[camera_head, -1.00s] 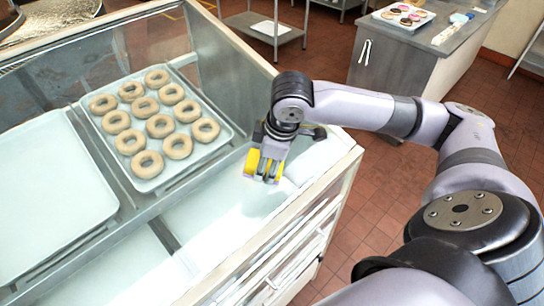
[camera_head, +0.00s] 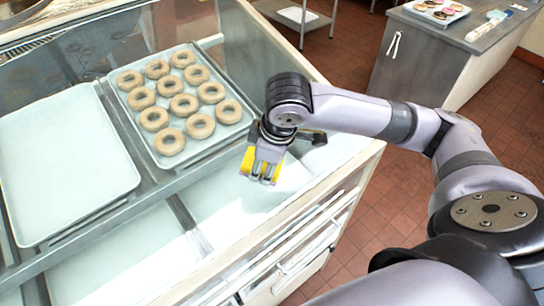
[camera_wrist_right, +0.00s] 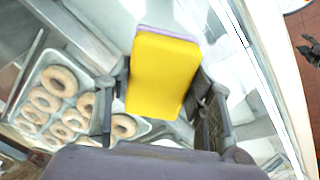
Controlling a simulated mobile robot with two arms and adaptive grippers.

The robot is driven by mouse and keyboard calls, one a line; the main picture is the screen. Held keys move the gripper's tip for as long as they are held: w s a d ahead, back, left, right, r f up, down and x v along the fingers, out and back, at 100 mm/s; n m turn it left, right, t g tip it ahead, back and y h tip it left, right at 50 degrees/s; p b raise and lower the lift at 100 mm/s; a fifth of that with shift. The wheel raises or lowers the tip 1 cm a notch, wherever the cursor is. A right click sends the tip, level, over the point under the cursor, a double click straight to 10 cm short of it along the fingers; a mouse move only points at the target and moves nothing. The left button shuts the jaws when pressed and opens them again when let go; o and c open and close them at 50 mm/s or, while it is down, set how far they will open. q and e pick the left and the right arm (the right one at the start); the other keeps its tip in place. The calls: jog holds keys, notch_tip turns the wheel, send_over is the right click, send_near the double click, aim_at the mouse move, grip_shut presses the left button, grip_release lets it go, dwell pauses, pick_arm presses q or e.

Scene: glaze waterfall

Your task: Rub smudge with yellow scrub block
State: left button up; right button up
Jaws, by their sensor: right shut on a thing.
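My right gripper (camera_head: 264,165) is shut on the yellow scrub block (camera_head: 248,158), low over the white counter surface (camera_head: 225,190) near the case's front edge. In the right wrist view the block (camera_wrist_right: 163,75) sits between the two fingers (camera_wrist_right: 160,105), yellow on its near side with a thin lilac layer at its far edge. I cannot tell whether the block touches the surface. No smudge can be made out; the gripper and block hide part of the surface. My left gripper is not in view.
A tray (camera_head: 240,137) of ring doughnuts (camera_head: 183,104) lies left of the gripper, with an empty white tray (camera_head: 65,165) beyond it. A glass pane (camera_head: 245,50) stands behind. A grey cabinet (camera_head: 425,62) with more doughnuts is at the back right.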

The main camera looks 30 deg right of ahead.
aim_at(293, 141)
jog(key=shift+w+r, duration=0.25)
jog(key=shift+w, duration=0.85)
jog(key=shift+w+d+r, duration=0.1)
jog(key=shift+w+d, duration=0.1)
jog(key=shift+d, duration=1.6)
jog(key=shift+d, duration=0.1)
jog(key=shift+w+d, duration=0.25)
jog(key=shift+d, duration=1.5)
jog(key=shift+w+d, duration=0.2)
jog(key=shift+d, duration=1.55)
jog(key=shift+a, duration=0.5)
jog(key=shift+s+a, duration=0.2)
jog(key=shift+a, duration=0.85)
jog(key=shift+s+a, duration=0.2)
jog(key=shift+a, duration=0.85)
jog(key=shift+s+a, duration=0.15)
jog(key=shift+a, duration=1.35)
jog(key=shift+s+a, duration=0.15)
jog(key=shift+a, duration=1.35)
jog(key=shift+d+r, duration=0.1)
